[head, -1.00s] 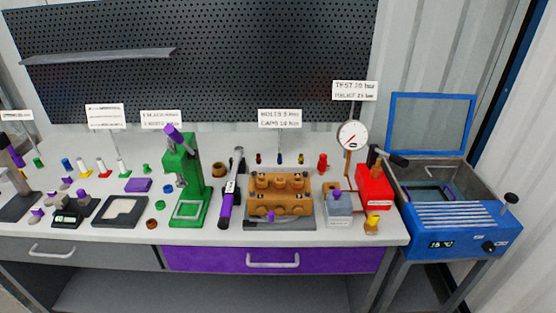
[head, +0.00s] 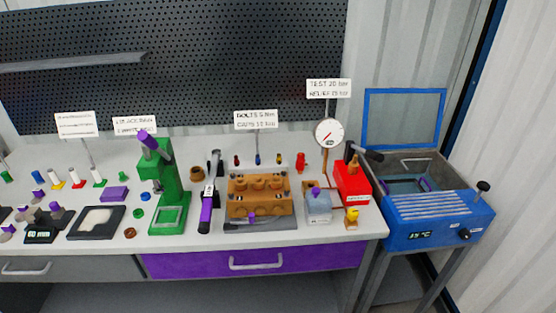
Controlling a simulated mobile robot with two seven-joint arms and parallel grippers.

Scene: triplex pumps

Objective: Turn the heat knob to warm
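The heat knob (head: 464,233) is a small black round knob on the front face of the blue heater box (head: 440,226) at the right. Left of it on the same face is a small display (head: 420,235) that reads about 15 °C. The knob's pointer and any "warm" mark are too small to read. The blue-framed lid (head: 404,118) stands open, and a basket shows inside the box. A black-topped post (head: 482,188) rises at the box's right end. Neither of my grippers is in view.
The heater stands on a grey stand beside the workbench (head: 330,240). A red hand pump (head: 351,183), a gauge (head: 328,132), a brass pump block (head: 260,198) and a green press (head: 168,195) stand on the bench. A white corrugated wall (head: 520,110) is close on the right.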

